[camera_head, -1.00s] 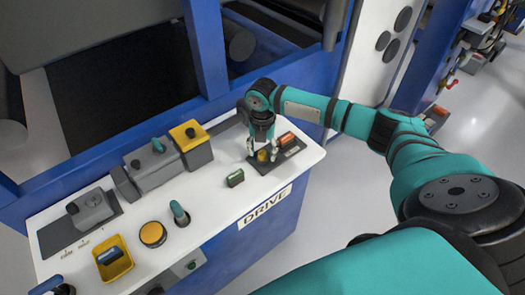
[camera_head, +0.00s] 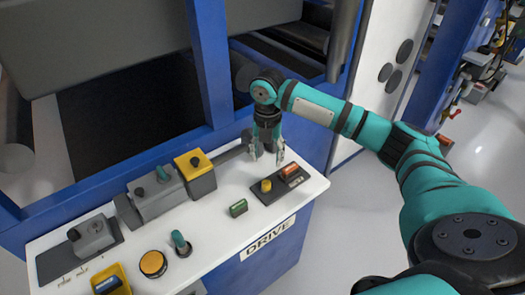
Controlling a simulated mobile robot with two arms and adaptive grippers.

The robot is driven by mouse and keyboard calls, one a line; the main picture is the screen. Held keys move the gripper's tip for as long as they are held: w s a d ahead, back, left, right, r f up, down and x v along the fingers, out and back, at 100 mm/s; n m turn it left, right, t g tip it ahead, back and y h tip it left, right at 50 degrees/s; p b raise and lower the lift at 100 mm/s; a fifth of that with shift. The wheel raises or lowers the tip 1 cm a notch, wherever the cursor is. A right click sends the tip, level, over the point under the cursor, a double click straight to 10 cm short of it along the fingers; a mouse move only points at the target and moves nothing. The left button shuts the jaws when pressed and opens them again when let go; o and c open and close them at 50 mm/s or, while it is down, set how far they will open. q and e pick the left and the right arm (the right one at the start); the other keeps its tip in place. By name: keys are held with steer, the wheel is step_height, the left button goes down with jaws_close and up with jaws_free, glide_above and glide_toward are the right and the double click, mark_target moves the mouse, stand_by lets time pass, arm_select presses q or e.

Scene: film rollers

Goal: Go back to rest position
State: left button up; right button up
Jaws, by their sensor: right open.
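My right gripper (camera_head: 266,155) hangs from the teal right arm and points down over the white control panel (camera_head: 222,232). It is open, with nothing between its fingers. It is just behind the dark plate (camera_head: 265,198) that carries a yellow knob (camera_head: 266,185) and a red-orange switch (camera_head: 290,170). The yellow knob now shows clear of the fingers. My left gripper is not in the head view.
A green switch (camera_head: 238,208), a teal lever (camera_head: 179,239), an orange button (camera_head: 153,263), a yellow-topped box (camera_head: 195,170) and grey boxes stand on the panel. A blue frame post (camera_head: 207,70) rises behind. Open grey floor (camera_head: 360,215) lies to the right.

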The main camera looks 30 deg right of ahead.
steer(key=s+a+f+m, duration=0.1)
steer(key=a+f, duration=0.2)
steer(key=s+a+f+m, duration=0.1)
steer(key=s+a+f, duration=0.1)
steer(key=a, duration=0.2)
steer(key=s+a+f+m, duration=0.1)
steer(key=s+a+f, duration=0.1)
steer(key=a+f, duration=0.1)
steer(key=shift+s+a+f+t+y, duration=0.25)
steer(key=shift+a+f+t+y, duration=0.05)
steer(key=shift+y, duration=0.1)
steer(key=s+a+f+m+t+y, duration=0.1)
steer(key=s+a+f+m, duration=0.2)
steer(key=s+a+m, duration=0.4)
steer(key=s+d+m+t+h, duration=0.1)
steer(key=s+d+m, duration=0.2)
steer(key=s+m, duration=0.45)
steer(key=s+d+m+t+h, duration=0.1)
steer(key=s+d+m, duration=0.2)
steer(key=s+m, duration=0.5)
step_height(320, 180, down, 26)
steer(key=g, duration=0.1)
steer(key=s+d+f+g, duration=0.1)
steer(key=s+d+f, duration=0.1)
steer(key=s+f, duration=1.4)
steer(key=shift+s+d+f+g, duration=0.15)
steer(key=shift+d+f+g, duration=0.05)
steer(key=shift+d+g, duration=0.1)
